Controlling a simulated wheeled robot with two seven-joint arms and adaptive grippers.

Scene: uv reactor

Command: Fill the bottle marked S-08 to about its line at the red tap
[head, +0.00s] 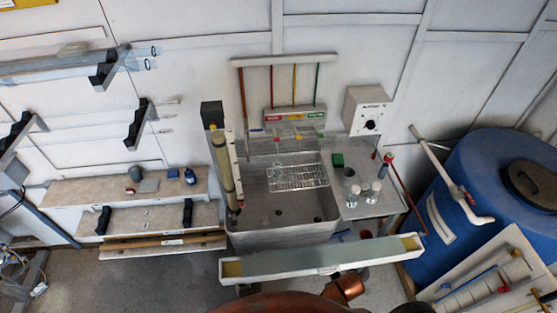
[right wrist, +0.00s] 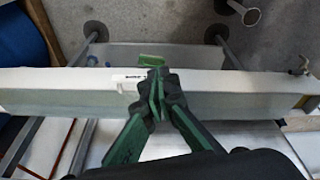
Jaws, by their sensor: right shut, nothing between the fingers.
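A red pipe (head: 271,88) runs down the wall to a red-labelled panel (head: 274,117) above the steel sink (head: 285,228); the small taps below it are hard to tell apart. Two clear bottles with pale caps (head: 352,197) (head: 375,191) stand on the bench right of the sink. A small clear vessel (head: 277,171) seems to be on the wire rack in the sink. No S-08 mark is readable. My right gripper (right wrist: 155,80) is shut and empty, in front of the long pale trough in its wrist view. My left gripper is not in view.
The long trough (head: 320,262) lies across the front of the sink. A grey cup (head: 349,172) and a green block (head: 338,160) are on the bench beside a control box (head: 367,110). A blue barrel (head: 480,190) stands at right. Shelves (head: 130,190) line the left wall.

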